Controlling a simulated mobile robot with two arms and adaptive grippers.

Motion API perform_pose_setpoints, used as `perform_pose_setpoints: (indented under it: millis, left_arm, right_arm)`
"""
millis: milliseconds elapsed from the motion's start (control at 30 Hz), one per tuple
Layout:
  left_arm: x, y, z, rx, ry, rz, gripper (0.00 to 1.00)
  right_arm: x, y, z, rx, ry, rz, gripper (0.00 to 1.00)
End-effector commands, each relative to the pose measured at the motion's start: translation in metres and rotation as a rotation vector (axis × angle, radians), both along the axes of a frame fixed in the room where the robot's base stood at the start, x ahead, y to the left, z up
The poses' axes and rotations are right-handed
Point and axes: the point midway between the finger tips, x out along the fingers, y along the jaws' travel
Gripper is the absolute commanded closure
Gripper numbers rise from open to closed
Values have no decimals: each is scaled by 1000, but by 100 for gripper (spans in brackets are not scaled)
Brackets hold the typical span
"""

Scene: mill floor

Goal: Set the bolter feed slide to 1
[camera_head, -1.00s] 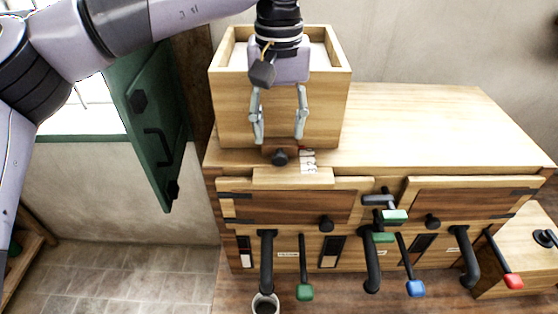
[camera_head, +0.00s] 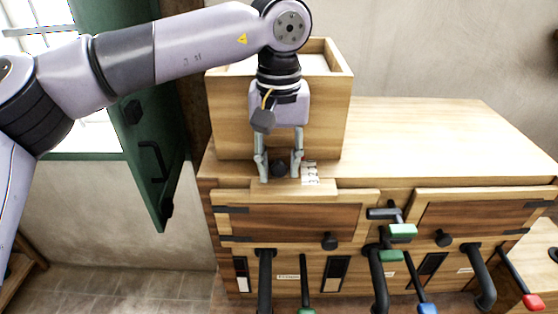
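The feed slide's black knob (camera_head: 279,169) sits low at the front of the wooden hopper box (camera_head: 228,120), just above a wooden ledge (camera_head: 285,190). A small white number scale (camera_head: 310,174) is just right of the knob; its digits are too small to read surely. My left gripper (camera_head: 280,175) points down with its fingers apart, one on each side of the knob. Gaps show between the fingers and the knob, so it looks open. My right gripper is not in view.
Below is a wooden cabinet front with two dark doors (camera_head: 290,220), black spouts (camera_head: 265,280) and levers with green (camera_head: 402,231), blue (camera_head: 428,308) and red (camera_head: 533,301) handles. A green shutter (camera_head: 155,150) stands left. The cabinet top (camera_head: 430,140) right of the box is clear.

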Motion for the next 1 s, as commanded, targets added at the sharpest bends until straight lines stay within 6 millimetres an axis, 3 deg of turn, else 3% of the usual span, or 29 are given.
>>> perform_pose_setpoints:
  millis: [433, 867, 1000]
  left_arm:
    - [0, 0, 0, 0, 0, 0, 100]
    - [0, 0, 0, 0, 0, 1, 100]
    - [-9, -1, -4, -2, 2, -1, 100]
  right_arm:
    - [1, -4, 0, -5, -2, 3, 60]
    - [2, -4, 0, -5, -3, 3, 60]
    - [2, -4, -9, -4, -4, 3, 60]
